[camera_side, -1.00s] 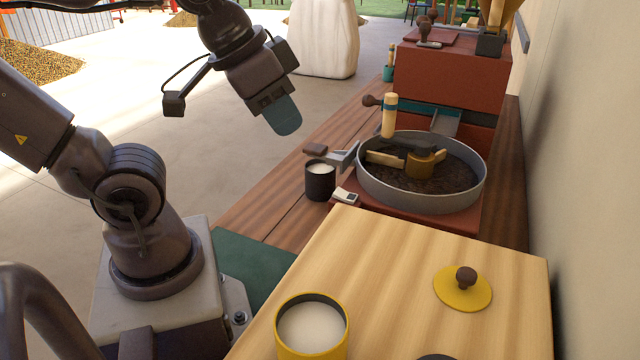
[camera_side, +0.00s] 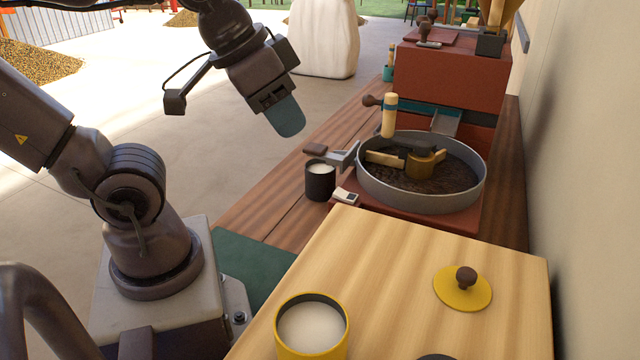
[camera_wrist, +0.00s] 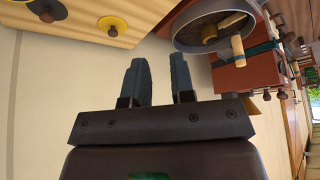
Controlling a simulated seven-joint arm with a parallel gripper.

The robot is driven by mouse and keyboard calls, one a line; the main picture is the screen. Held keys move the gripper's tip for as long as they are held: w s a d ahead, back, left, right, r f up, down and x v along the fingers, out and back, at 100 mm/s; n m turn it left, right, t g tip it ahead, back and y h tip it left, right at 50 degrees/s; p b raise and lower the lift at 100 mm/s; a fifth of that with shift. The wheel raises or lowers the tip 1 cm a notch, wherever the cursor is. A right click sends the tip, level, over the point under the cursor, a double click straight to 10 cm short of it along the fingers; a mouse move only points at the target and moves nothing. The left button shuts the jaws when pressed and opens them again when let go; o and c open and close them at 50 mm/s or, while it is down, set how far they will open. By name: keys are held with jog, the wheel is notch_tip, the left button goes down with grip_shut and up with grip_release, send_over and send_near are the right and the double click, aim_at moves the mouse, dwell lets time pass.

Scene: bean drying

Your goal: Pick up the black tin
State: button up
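The black tin (camera_side: 320,183) stands upright on the wooden bench, just left of the round grey pan, with pale contents or a pale inside showing at its top. My gripper (camera_side: 289,122) is in the air above and left of the tin, clear of it, with its teal fingers pointing down and to the right. In the wrist view my gripper (camera_wrist: 159,68) is open, with its two fingers apart and nothing between them. I cannot make out the black tin in the wrist view.
The grey pan (camera_side: 372,194) holds dark beans and paddles. A small pale device (camera_side: 346,196) lies close to the tin. A yellow tin (camera_side: 283,340) and a yellow lid (camera_side: 449,296) are on the pale board (camera_side: 400,262). A red machine (camera_side: 450,80) stands behind.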

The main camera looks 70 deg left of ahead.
jog(key=o, duration=1.4)
jog(key=shift+c, duration=0.2)
jog(key=m+t+y, duration=0.1)
jog(key=m+y, duration=0.5)
jog(key=m, duration=0.1)
send_over(320, 177)
jog(key=d, duration=0.4)
notch_tip(320, 177, down, 10)
jog(key=shift+a+f, duration=0.15)
jog(key=shift+f, duration=0.05)
jog(key=s+a+f+m+t+y, duration=0.1)
jog(key=s+a+f+m+y, duration=0.15)
jog(key=a+f+m, duration=0.35)
jog(key=s+a+f+m+y, duration=0.1)
jog(key=a+m+y, duration=0.3)
jog(key=a, duration=0.4)
jog(key=s+d+f+m+t+h, duration=0.2)
jog(key=d+f+m+t+h, duration=0.55)
jog(key=m, duration=0.75)
jog(key=f, duration=0.2)
jog(key=d+f+t+y, duration=0.1)
jog(key=f, duration=0.2)
jog(key=d+f+y, duration=0.1)
jog(key=f, duration=0.1)
jog(key=shift+w+f+n+t, duration=0.25)
jog(key=shift+w+f+n, duration=0.05)
jog(key=shift+x, duration=3.4)
